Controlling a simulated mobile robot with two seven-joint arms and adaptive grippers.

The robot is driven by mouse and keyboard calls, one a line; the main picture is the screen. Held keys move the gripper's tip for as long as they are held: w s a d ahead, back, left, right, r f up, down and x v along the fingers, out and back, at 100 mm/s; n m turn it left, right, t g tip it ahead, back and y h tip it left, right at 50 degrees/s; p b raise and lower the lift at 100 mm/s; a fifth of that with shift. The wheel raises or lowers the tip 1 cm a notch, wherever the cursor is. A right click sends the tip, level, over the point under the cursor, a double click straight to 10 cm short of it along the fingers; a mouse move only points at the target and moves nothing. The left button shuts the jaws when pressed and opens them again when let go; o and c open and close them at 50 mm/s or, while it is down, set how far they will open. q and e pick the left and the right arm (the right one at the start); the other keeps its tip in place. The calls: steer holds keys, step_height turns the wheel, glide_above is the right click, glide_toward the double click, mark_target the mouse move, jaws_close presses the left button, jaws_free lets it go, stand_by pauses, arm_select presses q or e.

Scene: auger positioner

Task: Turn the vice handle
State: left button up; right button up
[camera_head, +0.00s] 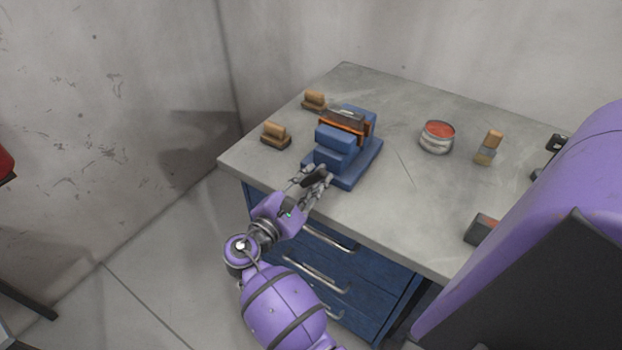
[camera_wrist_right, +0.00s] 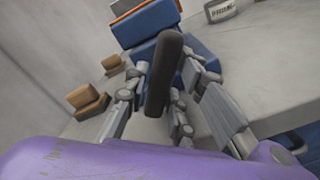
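The blue vice (camera_head: 338,145) stands on the grey workbench near its left front edge, with an orange-brown strip along its jaws. It also shows in the right wrist view (camera_wrist_right: 150,25). Its dark handle (camera_head: 314,176) points toward my right gripper (camera_head: 316,178). In the right wrist view the dark handle (camera_wrist_right: 166,72) stands between the two fingers of my right gripper (camera_wrist_right: 160,105), with gaps visible beside it. The right fingers look open around the handle; whether either touches it I cannot tell. My left gripper is not in view.
Two wooden brushes (camera_head: 276,136) (camera_head: 314,101) lie left of the vice. A dark block (camera_head: 482,229) is near the front edge. Blue drawers (camera_head: 330,270) with metal handles are below the benchtop (camera_head: 400,205).

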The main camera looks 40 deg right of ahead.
jaws_close()
steer(key=shift+f+m, duration=0.1)
steer(key=shift+m, duration=0.6)
steer(key=shift+m+b, duration=0.35)
steer(key=shift+m, duration=0.15)
steer(key=o, duration=0.5)
jaws_free()
steer(key=shift+r, duration=0.2)
steer(key=shift+o, duration=0.2)
steer(key=shift+a, duration=0.1)
steer(key=v, duration=1.2)
steer(key=shift+f, duration=0.1)
